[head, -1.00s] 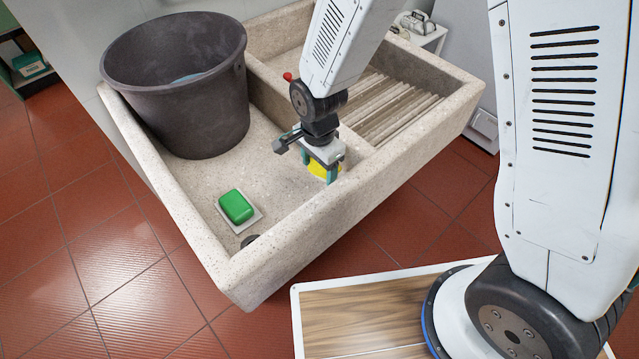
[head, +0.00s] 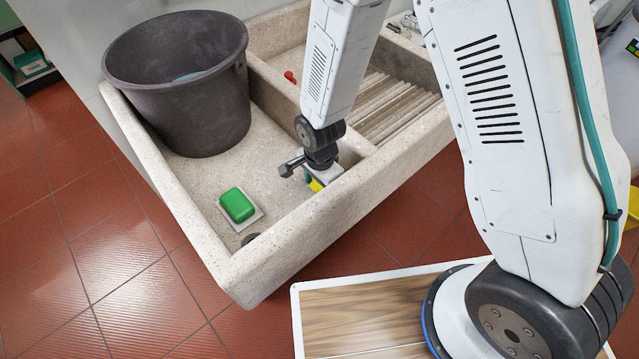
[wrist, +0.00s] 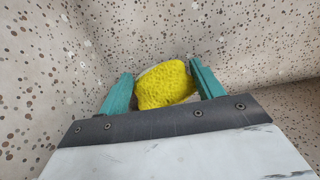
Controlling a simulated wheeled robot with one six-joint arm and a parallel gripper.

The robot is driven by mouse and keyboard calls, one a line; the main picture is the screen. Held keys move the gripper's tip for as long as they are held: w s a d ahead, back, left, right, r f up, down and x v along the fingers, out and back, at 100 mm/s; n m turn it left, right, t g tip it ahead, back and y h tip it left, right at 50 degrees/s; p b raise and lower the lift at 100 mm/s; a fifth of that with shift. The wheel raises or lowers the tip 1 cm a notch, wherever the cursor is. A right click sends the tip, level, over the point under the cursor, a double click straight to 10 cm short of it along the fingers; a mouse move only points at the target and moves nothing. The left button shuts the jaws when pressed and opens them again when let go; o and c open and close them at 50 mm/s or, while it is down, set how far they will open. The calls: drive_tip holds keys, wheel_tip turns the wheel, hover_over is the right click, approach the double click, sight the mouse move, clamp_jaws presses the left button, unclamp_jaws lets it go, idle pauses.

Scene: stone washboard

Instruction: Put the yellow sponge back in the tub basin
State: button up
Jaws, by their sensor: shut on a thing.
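The yellow sponge (wrist: 165,85) is between the two teal fingers of my gripper (wrist: 160,92) in the wrist view. My gripper is shut on it. In the head view my gripper (head: 318,184) points down inside the stone tub basin (head: 272,150), close to its front wall. Only a small patch of the sponge (head: 315,186) shows there; the front rim hides the rest and the fingertips. Speckled stone surrounds the sponge in the wrist view. I cannot tell whether the sponge touches the basin floor.
A dark bucket (head: 190,115) stands in the basin's back left. A green soap block (head: 237,205) sits on a small tray left of my gripper. The ribbed washboard (head: 395,108) lies right of the divider. Basin floor between bucket and soap is clear.

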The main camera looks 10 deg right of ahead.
drive_tip(key=o, duration=0.9)
drive_tip(key=shift+o, duration=0.2)
wheel_tip(320, 180, up, 12)
drive_tip(key=shift+r, duration=0.15)
